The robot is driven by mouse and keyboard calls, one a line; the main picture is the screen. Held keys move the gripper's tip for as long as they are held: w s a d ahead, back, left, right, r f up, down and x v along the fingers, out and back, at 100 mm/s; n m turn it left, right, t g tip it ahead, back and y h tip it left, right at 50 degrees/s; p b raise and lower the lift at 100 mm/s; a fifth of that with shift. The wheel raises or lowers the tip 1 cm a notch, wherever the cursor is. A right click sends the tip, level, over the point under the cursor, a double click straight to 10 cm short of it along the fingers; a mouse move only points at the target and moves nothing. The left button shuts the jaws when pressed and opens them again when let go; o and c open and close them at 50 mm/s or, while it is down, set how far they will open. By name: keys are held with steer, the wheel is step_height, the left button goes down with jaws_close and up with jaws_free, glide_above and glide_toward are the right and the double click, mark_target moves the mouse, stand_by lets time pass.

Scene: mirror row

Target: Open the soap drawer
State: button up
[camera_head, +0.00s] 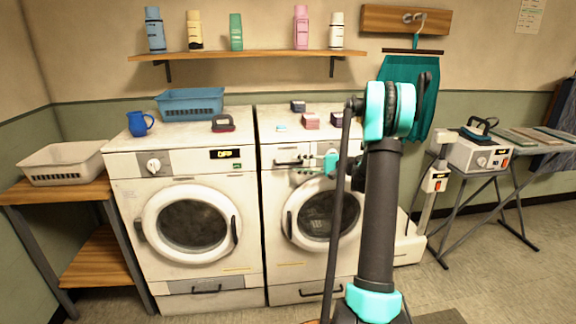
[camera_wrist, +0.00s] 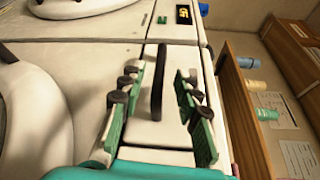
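The soap drawer (camera_head: 290,153) is a white panel with a dark bar handle at the upper left of the right-hand washer. It looks flush with the washer front. In the wrist view the drawer front (camera_wrist: 172,135) fills the middle, and its dark handle (camera_wrist: 158,82) stands between my fingers. My gripper (camera_wrist: 160,88) is open, with one green finger on each side of the handle and a gap to both. In the head view my gripper (camera_head: 318,161) is just right of the drawer handle, partly hidden by my arm.
The right washer's round door (camera_head: 321,213) is below the drawer. Small boxes (camera_head: 310,121) stand on its top. The left washer (camera_head: 190,225) stands beside it, with a blue basket (camera_head: 190,103) and a blue mug (camera_head: 138,124) on top. A bottle shelf (camera_head: 250,55) hangs above.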

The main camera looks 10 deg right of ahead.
mark_target(292, 164)
steer(key=shift+x, duration=2.5)
jaws_close()
